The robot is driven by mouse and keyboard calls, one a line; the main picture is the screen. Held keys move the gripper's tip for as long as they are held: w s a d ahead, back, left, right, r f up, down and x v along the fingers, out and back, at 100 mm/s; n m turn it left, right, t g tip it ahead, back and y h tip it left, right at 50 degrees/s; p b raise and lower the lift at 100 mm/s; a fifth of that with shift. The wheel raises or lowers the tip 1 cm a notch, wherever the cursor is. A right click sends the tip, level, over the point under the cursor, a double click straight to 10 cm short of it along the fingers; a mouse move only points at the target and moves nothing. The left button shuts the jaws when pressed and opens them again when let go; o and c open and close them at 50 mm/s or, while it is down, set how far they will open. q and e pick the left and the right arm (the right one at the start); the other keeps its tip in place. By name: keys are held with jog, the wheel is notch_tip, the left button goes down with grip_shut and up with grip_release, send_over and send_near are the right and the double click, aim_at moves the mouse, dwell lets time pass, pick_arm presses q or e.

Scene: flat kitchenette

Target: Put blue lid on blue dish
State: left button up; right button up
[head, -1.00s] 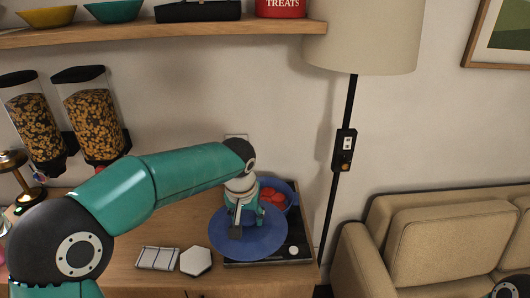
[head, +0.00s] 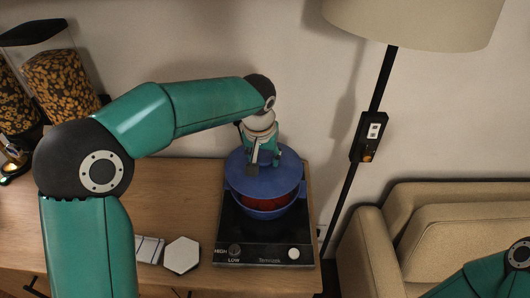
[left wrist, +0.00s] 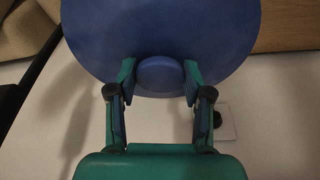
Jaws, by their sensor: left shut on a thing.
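My left gripper (head: 264,158) is shut on the knob of the blue lid (head: 262,182). In the left wrist view the gripper (left wrist: 159,82) has a finger on each side of the knob, and the round lid (left wrist: 160,30) fills the top. The lid is over the back part of the blue dish (head: 266,213), looking tilted and off-centre. Red contents (head: 270,203) show at the dish's front. I cannot tell whether the lid touches the rim. The dish stands on a black hot plate. Of my right arm only a link shows at the lower right; its gripper is out of view.
The black hot plate (head: 250,252) with a white knob (head: 294,253) is at the counter's right end. A white hexagonal thing (head: 181,255) and a pale sectioned tray (head: 149,249) lie left of it. A floor lamp (head: 369,136) and a sofa (head: 440,225) stand to the right. Food dispensers (head: 58,80) hang at the left.

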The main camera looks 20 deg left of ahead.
aim_at(264, 167)
pick_arm(q)
jog(key=shift+d+f+b, duration=0.2)
jog(key=shift+f+b, duration=1.55)
jog(key=shift+f, duration=0.65)
jog(key=shift+f+b, duration=0.35)
jog(key=shift+b, duration=0.1)
jog(key=o, duration=1.5)
jog(key=shift+s, duration=0.1)
